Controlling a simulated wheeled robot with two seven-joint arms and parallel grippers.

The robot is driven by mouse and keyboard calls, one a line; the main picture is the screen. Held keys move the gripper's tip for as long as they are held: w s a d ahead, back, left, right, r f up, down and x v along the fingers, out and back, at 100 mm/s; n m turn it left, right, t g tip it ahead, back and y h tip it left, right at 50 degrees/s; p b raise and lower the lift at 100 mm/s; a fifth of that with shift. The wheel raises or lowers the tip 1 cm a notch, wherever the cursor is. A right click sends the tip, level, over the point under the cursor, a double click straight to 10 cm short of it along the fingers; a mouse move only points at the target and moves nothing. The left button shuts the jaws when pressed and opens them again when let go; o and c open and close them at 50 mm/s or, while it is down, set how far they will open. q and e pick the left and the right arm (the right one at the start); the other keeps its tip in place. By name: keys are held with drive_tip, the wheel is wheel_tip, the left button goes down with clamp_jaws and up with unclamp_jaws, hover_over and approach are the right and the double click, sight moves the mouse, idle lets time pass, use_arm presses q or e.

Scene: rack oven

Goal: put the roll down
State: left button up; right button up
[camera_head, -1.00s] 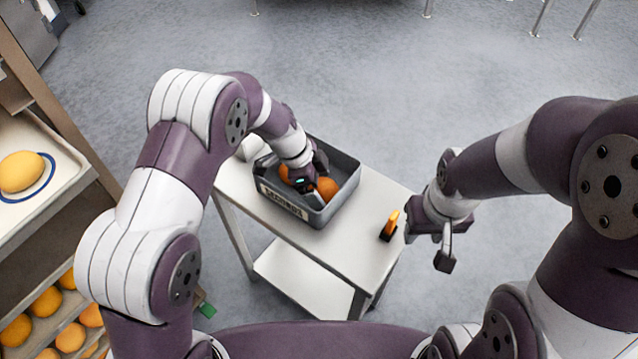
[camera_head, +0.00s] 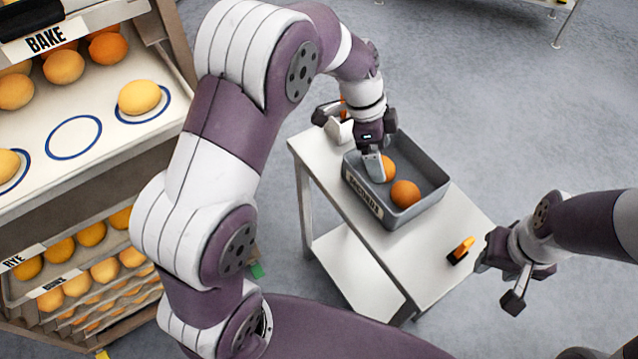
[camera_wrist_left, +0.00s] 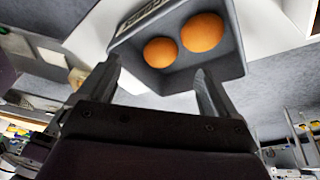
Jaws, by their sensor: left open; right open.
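Two orange-brown rolls, one nearer (camera_head: 405,194) and one farther (camera_head: 385,168), lie in a grey bin (camera_head: 428,170) with a label on its side. My left gripper (camera_head: 349,140) is open and empty at the bin's far left side; one finger partly covers the farther roll. In the left wrist view both rolls, the smaller-looking one (camera_wrist_left: 160,52) and the larger-looking one (camera_wrist_left: 202,32), lie in the bin beyond the spread fingers. My right gripper (camera_head: 506,272) is open and empty off the table's right edge.
The bin stands on a white table (camera_head: 376,244). At left, a rack has a BAKE tray (camera_head: 105,139) with rolls and a blue ring left empty, above lower trays of rolls.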

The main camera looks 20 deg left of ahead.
use_arm(q)
drive_tip(key=s+a+n+y, duration=0.2)
drive_tip(key=s+a+n, duration=0.3)
drive_tip(key=s+n, duration=0.3)
drive_tip(key=s+a+n+t+y, duration=0.1)
drive_tip(key=s+a+n, duration=0.5)
drive_tip(key=s+n, duration=0.1)
drive_tip(key=shift+s+a+f+n+y, duration=0.2)
drive_tip(key=shift+s+f+n+y, duration=0.2)
drive_tip(key=shift+n, duration=0.1)
